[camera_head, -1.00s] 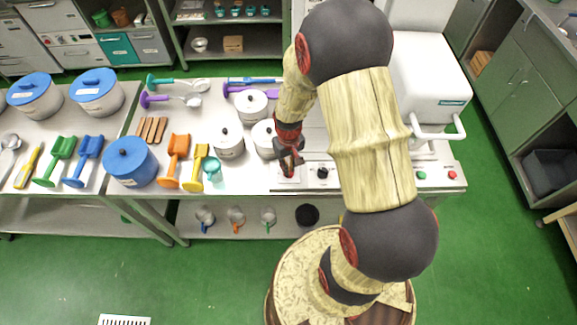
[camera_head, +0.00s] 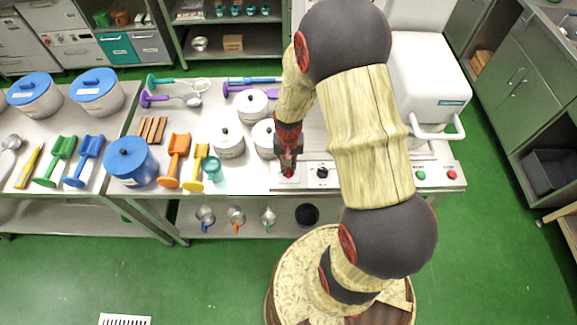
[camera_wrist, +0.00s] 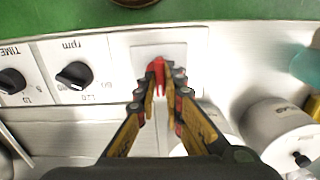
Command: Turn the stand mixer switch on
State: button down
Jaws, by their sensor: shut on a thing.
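The stand mixer switch is a small red lever (camera_wrist: 158,72) on a pale plate (camera_wrist: 172,51) on the front panel, seen upside down in the wrist view. My gripper (camera_wrist: 160,90) is closed around it, with a fingertip on each side and the red lever between them. In the head view my gripper (camera_head: 287,171) points down at the left end of the control panel (camera_head: 307,177) and hides most of the switch. The white stand mixer (camera_head: 428,80) stands at the right, partly behind my arm.
Black knobs, marked rpm (camera_wrist: 75,75) and TIME (camera_wrist: 11,81), sit beside the switch. White lidded pots (camera_head: 229,141) stand close left of my gripper in the head view. A green and a red button (camera_head: 452,175) are at the panel's right end.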

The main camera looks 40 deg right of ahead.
aim_at(289, 169)
jog(key=c, duration=1.9)
grip_release()
jog(key=shift+r, duration=0.1)
notch_tip(289, 169, up, 12)
